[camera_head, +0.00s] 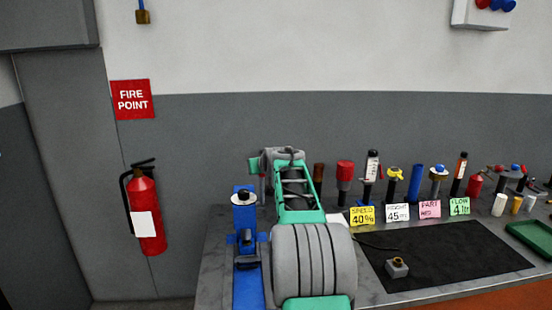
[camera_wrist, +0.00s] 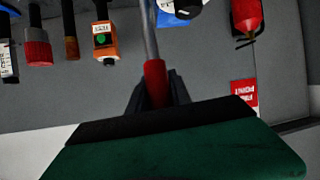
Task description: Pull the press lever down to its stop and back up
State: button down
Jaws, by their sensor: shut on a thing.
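The blue press (camera_head: 245,215) stands on the bench at the left of my arm in the head view, with a pale disc on its top. In the wrist view, which is upside down, the press lever shows as a grey metal rod (camera_wrist: 149,30) ending in a red grip (camera_wrist: 155,82). My gripper (camera_wrist: 158,90) is shut on the red grip, with a dark finger on each side. Blue press parts (camera_wrist: 170,14) show beside the rod at the picture's edge. My arm hides most of the gripper and lever in the head view.
A row of bottles and tools stands along the bench back, right of my arm, behind coloured cards (camera_head: 397,213). A dark mat (camera_head: 450,255) holds a small grey block (camera_head: 397,268). A green tray (camera_head: 533,236) lies far right. A fire extinguisher (camera_head: 146,212) hangs at left.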

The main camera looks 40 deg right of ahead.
jog(key=shift+r, duration=0.2)
jog(key=c, duration=1.6)
grip_release()
jog(key=o, duration=0.4)
jog(key=shift+w+f, duration=0.1)
jog(key=shift+f, duration=0.05)
jog(key=shift+o, duration=0.2)
jog(key=b+v, duration=0.3)
jog(key=v, duration=0.4)
jog(key=shift+s, duration=0.35)
